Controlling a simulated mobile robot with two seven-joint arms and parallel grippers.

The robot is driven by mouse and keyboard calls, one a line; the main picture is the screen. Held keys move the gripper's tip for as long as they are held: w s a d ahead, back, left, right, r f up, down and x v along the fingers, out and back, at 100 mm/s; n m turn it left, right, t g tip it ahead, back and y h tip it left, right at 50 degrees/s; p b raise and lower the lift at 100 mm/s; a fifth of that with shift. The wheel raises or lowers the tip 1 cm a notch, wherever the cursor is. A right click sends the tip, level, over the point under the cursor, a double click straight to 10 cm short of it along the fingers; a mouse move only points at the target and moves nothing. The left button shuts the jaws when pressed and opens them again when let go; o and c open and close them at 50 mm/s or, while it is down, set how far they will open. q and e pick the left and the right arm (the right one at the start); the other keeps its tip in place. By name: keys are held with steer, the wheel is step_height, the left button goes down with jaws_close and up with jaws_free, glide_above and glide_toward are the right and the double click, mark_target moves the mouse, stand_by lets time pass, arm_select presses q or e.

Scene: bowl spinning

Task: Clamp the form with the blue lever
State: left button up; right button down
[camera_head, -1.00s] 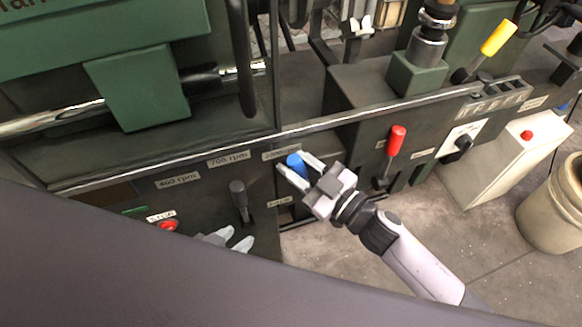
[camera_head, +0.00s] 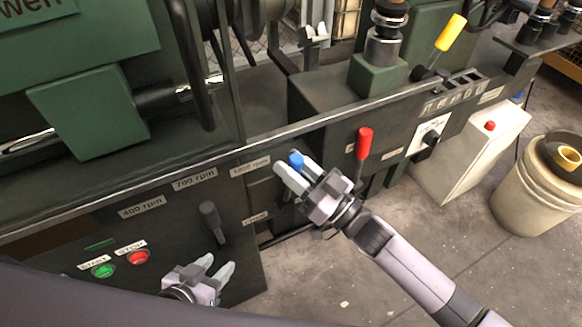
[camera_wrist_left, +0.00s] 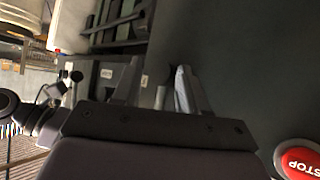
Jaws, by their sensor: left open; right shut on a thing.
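The blue lever (camera_head: 296,160) is on the front of the dark machine, under the 1000 rpm label. My right gripper (camera_head: 294,172) has its fingers on either side of the blue knob and is shut on it. My left gripper (camera_head: 215,272) is open and empty at the lower front of the machine, below a dark grey lever (camera_head: 212,222). In the left wrist view its two fingers (camera_wrist_left: 155,88) are apart, with a small pale lever end beyond them.
A red lever (camera_head: 363,143) stands just right of my right gripper, and a yellow lever (camera_head: 450,33) stands farther back. Green start (camera_head: 103,271) and red stop (camera_head: 138,258) buttons sit left of my left gripper. A bucket (camera_head: 540,200) stands on the floor at right.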

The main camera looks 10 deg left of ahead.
steer(key=c, duration=0.9)
jaws_free()
steer(key=shift+o, duration=0.2)
steer(key=shift+d, duration=0.1)
steer(key=v, duration=0.7)
